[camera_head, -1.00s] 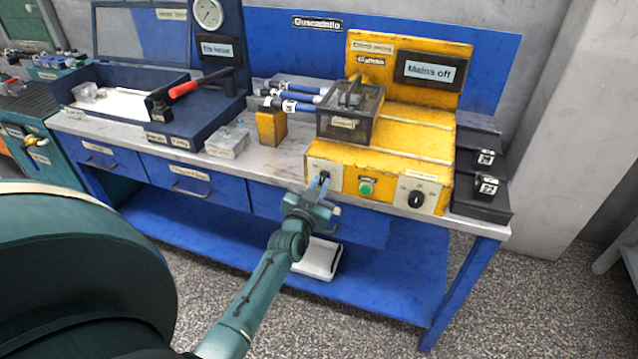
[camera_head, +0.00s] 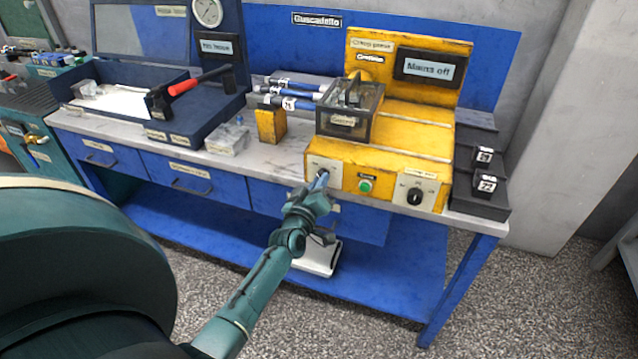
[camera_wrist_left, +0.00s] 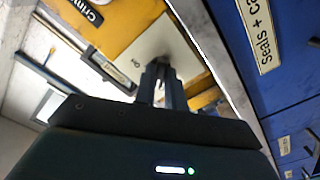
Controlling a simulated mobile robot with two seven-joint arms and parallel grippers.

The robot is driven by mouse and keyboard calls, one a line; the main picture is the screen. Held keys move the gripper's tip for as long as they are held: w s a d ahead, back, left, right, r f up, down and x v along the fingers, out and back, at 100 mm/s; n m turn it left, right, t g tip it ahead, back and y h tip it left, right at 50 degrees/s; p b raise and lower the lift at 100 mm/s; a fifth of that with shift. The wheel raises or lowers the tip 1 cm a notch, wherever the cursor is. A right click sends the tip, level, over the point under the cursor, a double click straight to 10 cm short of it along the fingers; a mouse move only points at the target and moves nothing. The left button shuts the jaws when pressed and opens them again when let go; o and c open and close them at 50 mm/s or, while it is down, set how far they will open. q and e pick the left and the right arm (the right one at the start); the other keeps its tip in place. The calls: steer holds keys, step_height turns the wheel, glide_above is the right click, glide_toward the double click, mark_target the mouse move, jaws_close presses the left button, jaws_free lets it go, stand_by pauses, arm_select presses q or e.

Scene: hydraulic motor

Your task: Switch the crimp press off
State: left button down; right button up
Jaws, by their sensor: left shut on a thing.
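The yellow crimp press (camera_head: 395,135) stands on the bench. Its display (camera_head: 428,69) reads "Mains off". On the left of its front is a pale switch plate (camera_head: 314,165), where my left gripper (camera_head: 320,184) is shut on the switch knob. The knob is mostly hidden by the fingers. In the left wrist view the fingers (camera_wrist_left: 163,85) are close together against the pale plate (camera_wrist_left: 155,50). A green button (camera_head: 366,186) and a dial plate with a black knob (camera_head: 414,196) are further right on the front. My right gripper is not in view.
A clear guard box (camera_head: 348,118) sits on the press. Black numbered bins (camera_head: 481,197) stand at its right. A yellow block (camera_head: 270,126) and blue hoses (camera_head: 298,104) are at its left. A red-handled tool (camera_head: 188,86) lies further left. Blue drawers (camera_head: 178,181) are below the bench top.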

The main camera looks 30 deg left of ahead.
arm_select(q)
steer(key=shift+n, duration=0.9)
steer(key=c, duration=1.5)
jaws_free()
steer(key=shift+o, duration=0.2)
steer(key=shift+s, duration=0.1)
steer(key=v, duration=1.3)
steer(key=shift+d, duration=0.25)
